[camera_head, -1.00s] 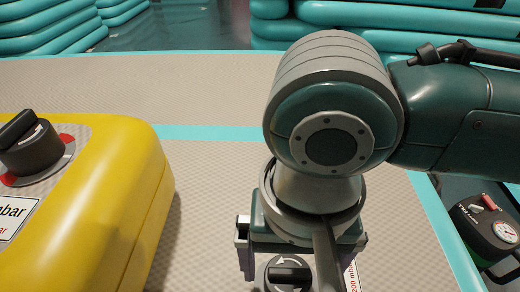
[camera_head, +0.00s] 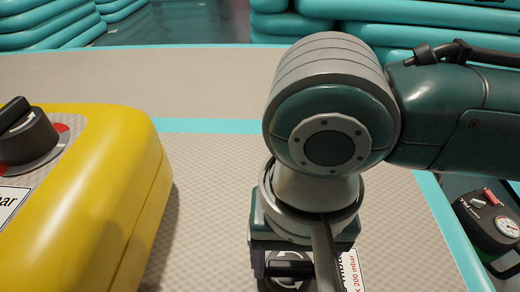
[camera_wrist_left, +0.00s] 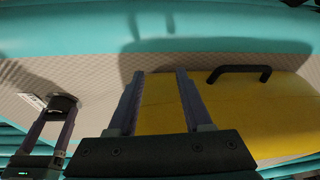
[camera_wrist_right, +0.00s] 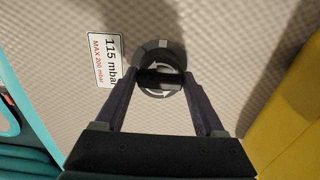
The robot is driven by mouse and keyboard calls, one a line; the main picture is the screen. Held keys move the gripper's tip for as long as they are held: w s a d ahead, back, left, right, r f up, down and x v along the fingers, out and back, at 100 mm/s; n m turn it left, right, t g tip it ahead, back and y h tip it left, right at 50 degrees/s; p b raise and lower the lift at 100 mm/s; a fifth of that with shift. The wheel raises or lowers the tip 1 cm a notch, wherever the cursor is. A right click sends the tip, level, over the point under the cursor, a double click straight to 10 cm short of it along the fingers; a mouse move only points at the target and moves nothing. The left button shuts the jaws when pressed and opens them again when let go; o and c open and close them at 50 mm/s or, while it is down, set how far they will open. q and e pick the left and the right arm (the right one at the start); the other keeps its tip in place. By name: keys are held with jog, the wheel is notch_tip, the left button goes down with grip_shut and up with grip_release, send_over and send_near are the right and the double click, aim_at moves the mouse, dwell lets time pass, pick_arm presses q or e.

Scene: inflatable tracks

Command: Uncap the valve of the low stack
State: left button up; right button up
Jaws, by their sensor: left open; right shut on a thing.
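The valve cap (camera_wrist_right: 160,84), a black round part with a raised bar handle and white curved arrows, sits on the grey textured surface. In the head view the cap (camera_head: 290,268) shows at the bottom, partly covered by my arm. My right gripper (camera_wrist_right: 155,76) is shut on the cap, with one finger at each side. In the left wrist view my right gripper also shows at the cap (camera_wrist_left: 64,103). My left gripper (camera_wrist_left: 160,72) is open and empty, in front of the yellow box (camera_wrist_left: 230,120); it is outside the head view.
A label (camera_wrist_right: 104,62) reading 115 mbar, MAX 200 mbar lies beside the cap. The yellow box (camera_head: 115,190) with a black dial (camera_head: 28,135) stands at the left. A pump with a gauge (camera_head: 490,225) is at the right. Teal inflatable tubes (camera_head: 45,25) lie behind.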

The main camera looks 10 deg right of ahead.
jog(key=c, duration=0.3)
pick_arm(q)
jog(key=shift+r+p, duration=0.4)
jog(key=shift+p, duration=0.05)
pick_arm(e)
jog(key=shift+r+n, duration=0.15)
jog(key=shift+n, duration=0.25)
jog(key=shift+n+p, duration=0.7)
jog(key=shift+n, duration=0.5)
jog(key=shift+n+p, duration=0.35)
jog(key=shift+n, duration=0.45)
pick_arm(q)
notch_tip(320, 180, up, 2)
jog(key=shift+r, duration=0.1)
pick_arm(e)
jog(key=shift+n, duration=0.3)
jog(key=shift+n+p, duration=0.8)
jog(key=shift+n, duration=0.6)
pick_arm(q)
jog(key=shift+r, duration=0.95)
pick_arm(e)
jog(key=shift+n, duration=1.1)
